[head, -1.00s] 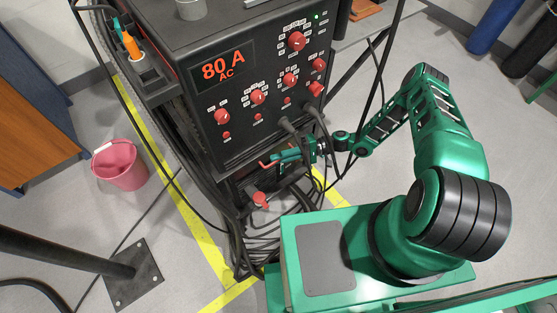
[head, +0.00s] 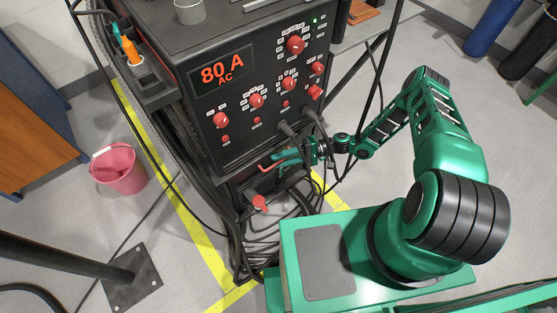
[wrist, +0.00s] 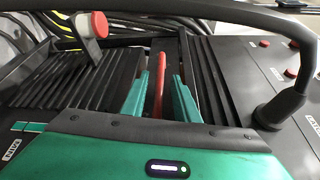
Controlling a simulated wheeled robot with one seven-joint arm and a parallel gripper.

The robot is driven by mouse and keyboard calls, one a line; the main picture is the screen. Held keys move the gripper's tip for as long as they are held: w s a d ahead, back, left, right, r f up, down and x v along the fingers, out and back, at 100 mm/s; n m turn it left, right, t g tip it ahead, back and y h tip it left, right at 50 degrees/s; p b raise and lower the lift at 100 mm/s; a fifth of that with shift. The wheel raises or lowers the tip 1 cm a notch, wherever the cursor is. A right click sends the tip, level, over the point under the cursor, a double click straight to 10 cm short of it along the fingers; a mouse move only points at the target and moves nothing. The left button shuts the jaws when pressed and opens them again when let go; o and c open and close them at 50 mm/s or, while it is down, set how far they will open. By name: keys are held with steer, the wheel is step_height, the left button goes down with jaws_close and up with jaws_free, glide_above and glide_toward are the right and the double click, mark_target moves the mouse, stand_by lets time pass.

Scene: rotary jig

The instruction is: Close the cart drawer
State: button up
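The cart drawer sits low under the welder (head: 225,85); its front is mostly hidden by cables and my gripper, so I cannot tell how far it stands out. A red bar (head: 282,163), which looks like its handle, shows beside my gripper (head: 300,155) in the head view. In the wrist view the red bar (wrist: 158,85) lies between the two green fingers of my gripper (wrist: 160,98). Narrow dark gaps show on both sides of the bar, so the fingers look open around or just before it.
Black cables (head: 265,235) hang and coil in front of the cart. A red knob (head: 260,203) sticks out low, left of my gripper; it also shows in the wrist view (wrist: 92,25). A pink bucket (head: 118,170) stands on the floor at left, beyond yellow tape.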

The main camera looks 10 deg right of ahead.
steer(key=w+d, duration=0.1)
steer(key=d, duration=0.8)
steer(key=shift+w+d+r, duration=0.15)
steer(key=shift+d+r, duration=0.15)
steer(key=shift+d, duration=0.05)
steer(key=s+d+r+h, duration=0.1)
steer(key=d+r+h, duration=0.4)
steer(key=r, duration=0.5)
steer(key=s+d+r+g+h, duration=0.1)
steer(key=d+r+h, duration=0.2)
steer(key=d+r, duration=0.55)
steer(key=s+d+r+h, duration=0.2)
steer(key=d+r+h, duration=0.25)
steer(key=r, duration=0.75)
steer(key=s+d+r+m+t+h, duration=0.1)
steer(key=s+d+r+m+h, duration=0.25)
steer(key=s+r, duration=0.75)
steer(key=s+r+m+t, duration=0.1)
steer(key=s+r, duration=0.5)
steer(key=s, duration=0.6)
steer(key=shift+s+d+m+t+h, duration=0.15)
steer(key=shift+d+m+t+h, duration=0.2)
steer(key=shift+m, duration=0.2)
